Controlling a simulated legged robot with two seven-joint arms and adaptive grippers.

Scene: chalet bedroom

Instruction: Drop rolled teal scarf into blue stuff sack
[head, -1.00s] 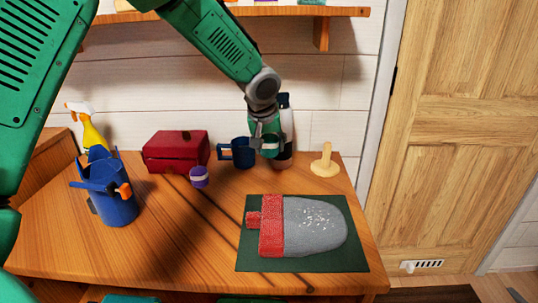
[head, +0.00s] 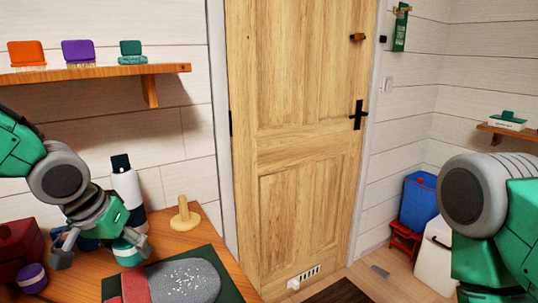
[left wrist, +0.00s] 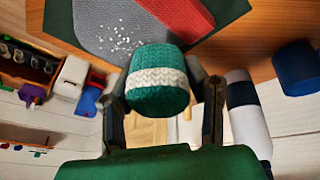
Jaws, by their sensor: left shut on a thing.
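The rolled teal scarf (head: 127,252) has a cream band and shows large in the left wrist view (left wrist: 157,95). My left gripper (head: 103,250) is shut on it, with a finger on each side of the roll. The scarf is held near the grey and red knitted item on the table, left of the wooden peg stand.
A white and dark bottle (head: 128,186) and a wooden peg stand (head: 184,220) stand close by. A purple roll (head: 32,279) and red box (head: 18,250) are at the left. The grey and red knit (head: 185,281) lies on a dark green mat (head: 232,292). A door (head: 295,140) stands behind.

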